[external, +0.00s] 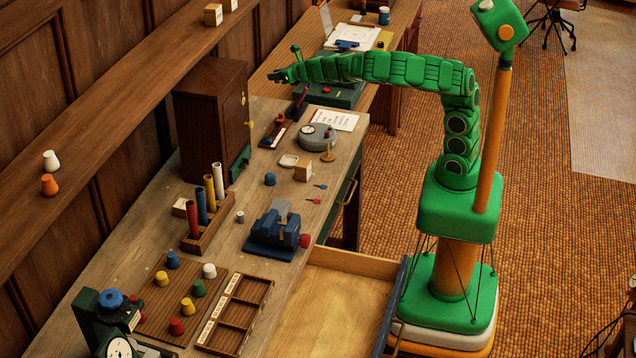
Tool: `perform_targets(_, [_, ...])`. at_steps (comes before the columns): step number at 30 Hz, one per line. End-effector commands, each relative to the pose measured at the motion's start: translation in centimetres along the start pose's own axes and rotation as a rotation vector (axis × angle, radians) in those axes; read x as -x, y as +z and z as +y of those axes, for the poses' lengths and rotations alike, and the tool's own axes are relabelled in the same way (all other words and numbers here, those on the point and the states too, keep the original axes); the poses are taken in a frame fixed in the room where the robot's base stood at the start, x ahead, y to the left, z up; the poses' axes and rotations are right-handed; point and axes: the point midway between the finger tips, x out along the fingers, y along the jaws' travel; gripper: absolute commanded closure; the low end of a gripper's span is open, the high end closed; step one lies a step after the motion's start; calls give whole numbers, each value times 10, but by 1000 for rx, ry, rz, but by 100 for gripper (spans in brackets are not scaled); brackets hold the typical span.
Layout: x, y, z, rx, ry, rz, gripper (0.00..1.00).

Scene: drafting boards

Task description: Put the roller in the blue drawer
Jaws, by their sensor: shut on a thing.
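My gripper (281,76) is at the end of my outstretched green arm, above the far part of the bench near the dark green box. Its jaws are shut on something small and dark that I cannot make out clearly. I cannot tell for sure whether it is the roller. The blue drawer (393,309) is pulled open at the bottom, with a blue front and a bare wooden inside. It is far from my gripper. A dark reddish stick (300,103) slants near a small labelled rack (272,135) below my gripper.
A brown cabinet (211,115) stands left of my gripper. A blue vise (277,232), a rack of coloured tubes (207,232), a round grey gauge (317,137) and a peg board (172,298) crowd the bench. The open drawer's floor looks clear.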

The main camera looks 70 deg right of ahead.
Motion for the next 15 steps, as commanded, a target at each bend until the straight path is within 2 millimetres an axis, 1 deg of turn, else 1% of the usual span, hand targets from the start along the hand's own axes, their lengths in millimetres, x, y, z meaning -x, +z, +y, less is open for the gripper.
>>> perform_targets(5, [6, 18, 9, -6, -9, -3, 100])
perform_targets(11, [13, 40, 35, -7, -8, -2, 100])
perform_targets(15, [20, 59, 55, -6, -7, -3, 100])
